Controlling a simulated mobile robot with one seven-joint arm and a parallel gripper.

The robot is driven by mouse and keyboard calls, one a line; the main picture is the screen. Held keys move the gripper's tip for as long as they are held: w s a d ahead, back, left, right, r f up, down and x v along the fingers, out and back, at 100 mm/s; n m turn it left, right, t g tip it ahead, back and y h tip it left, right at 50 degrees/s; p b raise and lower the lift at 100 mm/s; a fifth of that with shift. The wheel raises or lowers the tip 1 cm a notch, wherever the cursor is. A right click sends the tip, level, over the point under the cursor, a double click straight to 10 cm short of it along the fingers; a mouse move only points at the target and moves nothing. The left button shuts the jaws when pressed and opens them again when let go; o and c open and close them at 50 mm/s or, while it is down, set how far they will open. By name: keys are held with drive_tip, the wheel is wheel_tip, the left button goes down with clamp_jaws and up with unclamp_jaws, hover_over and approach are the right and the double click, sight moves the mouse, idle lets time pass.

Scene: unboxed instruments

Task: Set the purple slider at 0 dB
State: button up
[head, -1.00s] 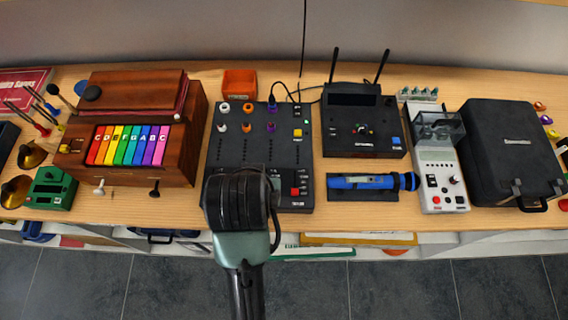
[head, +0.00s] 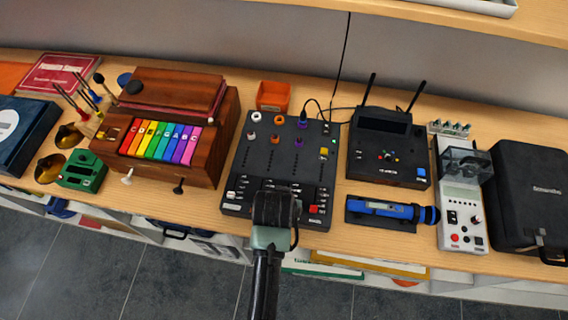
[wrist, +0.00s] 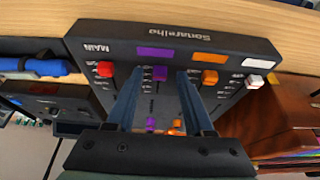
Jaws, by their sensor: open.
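The black mixer (head: 262,160) lies on the wooden shelf; it also shows in the wrist view (wrist: 120,40), its front edge towards the top. The purple slider cap (wrist: 160,73) sits near the front end of its slot, by the purple label (wrist: 155,52). The small scale print beside it is too blurred to read. My gripper (wrist: 160,75) is open, its two fingers on either side of the purple cap; I cannot tell whether they touch it. In the head view my gripper (head: 276,207) covers the mixer's front middle and hides the purple slider.
A red slider cap (wrist: 105,69) stands left of the purple one, an orange cap (wrist: 210,77) and a white cap (wrist: 255,81) to its right. The brown xylophone box (head: 207,155) is left of the mixer, the blue microphone (head: 385,208) and black receiver (head: 388,150) right.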

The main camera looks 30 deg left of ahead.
drive_tip(key=shift+w+f, duration=0.1)
clamp_jaws()
idle(0.3)
drive_tip(key=shift+w, duration=0.1)
idle(1.1)
